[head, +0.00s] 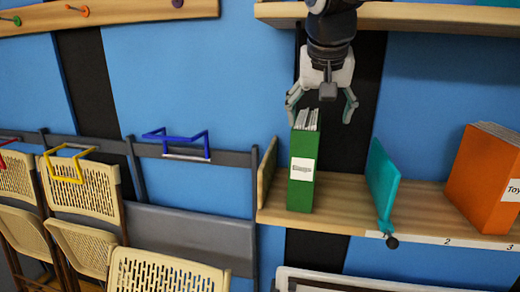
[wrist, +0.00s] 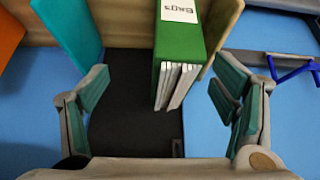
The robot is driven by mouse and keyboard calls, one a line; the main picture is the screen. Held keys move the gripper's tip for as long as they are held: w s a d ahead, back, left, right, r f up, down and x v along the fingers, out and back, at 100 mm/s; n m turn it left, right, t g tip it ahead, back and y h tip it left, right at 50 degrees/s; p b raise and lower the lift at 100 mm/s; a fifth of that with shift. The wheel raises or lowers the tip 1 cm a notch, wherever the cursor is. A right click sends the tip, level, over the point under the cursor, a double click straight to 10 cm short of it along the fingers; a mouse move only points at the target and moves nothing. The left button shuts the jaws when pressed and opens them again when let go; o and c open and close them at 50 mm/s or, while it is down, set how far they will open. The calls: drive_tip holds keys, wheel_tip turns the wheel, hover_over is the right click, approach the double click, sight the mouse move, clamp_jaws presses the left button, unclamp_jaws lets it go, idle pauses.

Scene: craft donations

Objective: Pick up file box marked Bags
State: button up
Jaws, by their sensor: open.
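The file box marked Bags (head: 301,185) is green with a white label and white papers showing at its top. It stands upright on the wooden shelf (head: 345,205), close to the shelf's left end panel. In the wrist view the green box (wrist: 193,30) shows its label reading "Bags", upper middle, between the two fingers. My gripper (head: 322,108) is open and empty, pointing down just above the box's top. In the wrist view the gripper (wrist: 160,100) has a finger on each side, both apart from the box.
A teal divider (head: 382,185) stands on the shelf right of the box, with a free gap between. An orange file box (head: 485,180) stands farther right. The wooden end panel (head: 267,172) is close on the left. Another shelf (head: 430,18) is above. Folding chairs (head: 85,200) hang at left.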

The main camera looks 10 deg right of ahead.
sight(308, 125)
drive_tip(key=shift+m, duration=0.3)
drive_tip(key=w, duration=0.1)
drive_tip(key=w+r, duration=0.1)
drive_tip(key=w+a+r+p, duration=0.1)
drive_tip(key=w, duration=0.1)
drive_tip(key=shift+r, duration=0.1)
drive_tip(key=p+x, duration=0.1)
drive_tip(key=x, duration=0.7)
drive_tip(key=shift+w+d, duration=0.15)
drive_tip(key=shift+w, duration=0.1)
drive_tip(key=shift+p+x, duration=0.7)
drive_tip(key=shift+x, duration=1.9)
drive_tip(key=shift+w+r, duration=0.1)
clamp_jaws()
drive_tip(key=shift+r, duration=0.2)
